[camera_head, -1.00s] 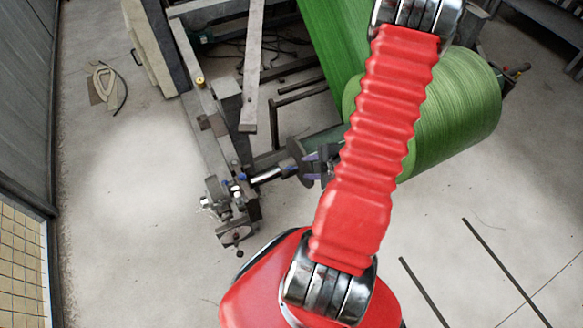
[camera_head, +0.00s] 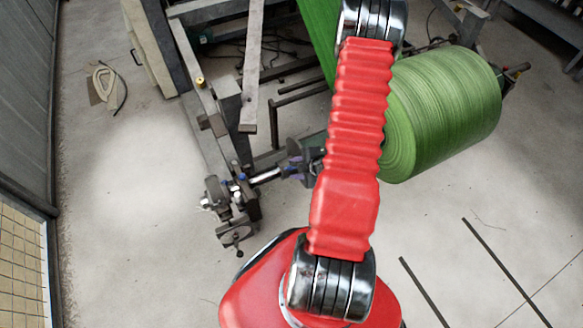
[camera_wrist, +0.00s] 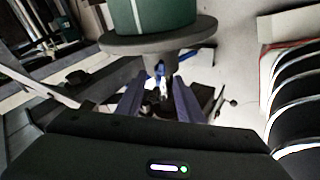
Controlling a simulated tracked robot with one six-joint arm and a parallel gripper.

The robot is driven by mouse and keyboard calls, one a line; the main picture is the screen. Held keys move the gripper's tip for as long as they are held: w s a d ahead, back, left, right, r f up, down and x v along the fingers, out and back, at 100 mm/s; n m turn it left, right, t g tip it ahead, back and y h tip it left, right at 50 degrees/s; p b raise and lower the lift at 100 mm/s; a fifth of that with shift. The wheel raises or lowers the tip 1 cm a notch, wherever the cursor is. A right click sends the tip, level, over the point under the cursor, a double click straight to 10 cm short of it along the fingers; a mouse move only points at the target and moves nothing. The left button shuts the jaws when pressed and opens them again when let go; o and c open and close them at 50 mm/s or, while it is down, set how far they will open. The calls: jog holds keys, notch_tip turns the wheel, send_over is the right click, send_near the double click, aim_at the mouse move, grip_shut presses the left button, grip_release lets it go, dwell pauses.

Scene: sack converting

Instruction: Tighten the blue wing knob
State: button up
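The blue wing knob (camera_wrist: 160,71) shows small in the wrist view, just below a dark round flange (camera_wrist: 115,42) on the shaft. My gripper (camera_wrist: 158,84) is open, with its two purple-grey fingers apart. The knob appears in the gap between them, near the fingertips; I cannot tell whether either finger touches it. In the head view my gripper (camera_head: 288,168) is at the flange end of the bright shaft (camera_head: 265,176). The knob cannot be made out there behind the gripper.
A large green roll (camera_head: 445,110) lies right of my arm, with green web rising behind it. A machine frame with a bracket (camera_head: 238,200) and small blue parts stands left of the gripper. A grey bar (camera_head: 250,80) hangs above. The floor at far left is mostly clear.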

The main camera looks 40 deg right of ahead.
aim_at(291, 168)
jog(key=shift+x, duration=1.95)
jog(key=shift+c, duration=0.4)
